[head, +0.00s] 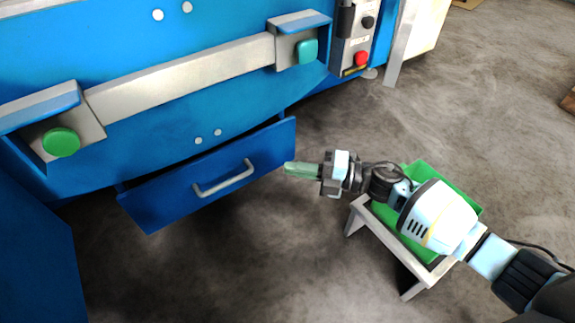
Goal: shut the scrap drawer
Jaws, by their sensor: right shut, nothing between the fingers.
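The scrap drawer (170,203) is a blue drawer low in the blue machine. It stands partly pulled out, its front ahead of the machine's face. A grey bar handle (224,179) is on its front. My right gripper (288,169) is shut with nothing between its pale green fingers. Its fingertips are close to the right end of the drawer front; I cannot tell whether they touch it. The inside of the drawer is hidden. My left gripper is not in view.
The blue machine (190,128) has two green buttons (61,142) on its front and a control box with a red button (361,58). A green bin (420,172) sits on a low grey stand (358,216) under my right arm. The concrete floor before the drawer is clear.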

